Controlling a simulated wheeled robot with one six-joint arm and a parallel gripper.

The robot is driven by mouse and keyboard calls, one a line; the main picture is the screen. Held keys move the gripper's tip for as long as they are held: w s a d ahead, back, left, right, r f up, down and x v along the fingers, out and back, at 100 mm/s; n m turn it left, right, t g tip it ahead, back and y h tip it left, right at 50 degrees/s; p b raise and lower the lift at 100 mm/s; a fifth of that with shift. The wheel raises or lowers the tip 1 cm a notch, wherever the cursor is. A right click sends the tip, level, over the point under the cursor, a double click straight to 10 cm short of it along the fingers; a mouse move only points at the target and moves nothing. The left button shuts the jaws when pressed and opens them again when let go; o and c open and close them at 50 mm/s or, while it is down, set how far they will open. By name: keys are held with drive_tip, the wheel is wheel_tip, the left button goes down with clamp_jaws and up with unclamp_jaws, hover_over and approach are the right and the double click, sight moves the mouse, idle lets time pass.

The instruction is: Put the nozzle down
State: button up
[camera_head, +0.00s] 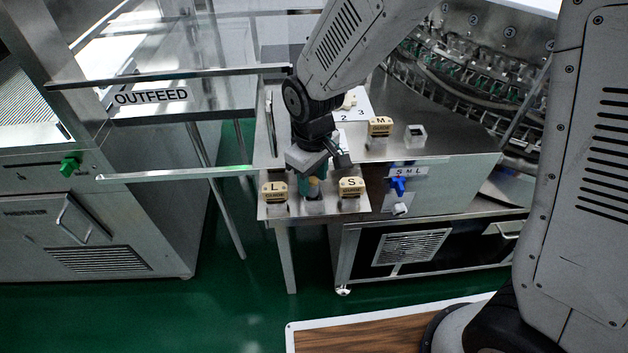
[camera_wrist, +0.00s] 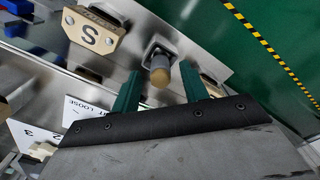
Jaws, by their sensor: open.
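In the wrist view my gripper's two green fingers (camera_wrist: 160,78) are apart, one on each side of the piece, with gaps visible. Whether the piece is fully seated is hard to tell.
The tan L block (camera_head: 275,191) and S block (camera_head: 351,187) stand close on either side. The M block (camera_head: 380,126) and a clear square holder (camera_head: 416,134) are farther back. A metal rail (camera_head: 180,173) runs left.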

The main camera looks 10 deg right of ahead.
sight(314, 181)
wheel_tip(314, 181, up, 11)
drive_tip(key=shift+f, duration=0.2)
drive_tip(key=s+d+r+m, duration=0.2)
drive_tip(key=s+d+r, duration=0.2)
drive_tip(key=d, duration=0.2)
drive_tip(key=s+d+r+m, duration=0.2)
drive_tip(key=s+d+r, duration=0.15)
drive_tip(key=d, duration=0.35)
drive_tip(key=s+d+r+m, duration=0.1)
drive_tip(key=s+d+m, duration=0.1)
drive_tip(key=s+d, duration=0.2)
drive_tip(key=s+d+r+m+t, duration=0.1)
drive_tip(key=s+d, duration=0.3)
drive_tip(key=s, duration=0.4)
drive_tip(key=shift+r+m, duration=0.45)
drive_tip(key=shift+m, duration=0.35)
drive_tip(key=shift+c, duration=0.8)
drive_tip(key=shift+a, duration=0.1)
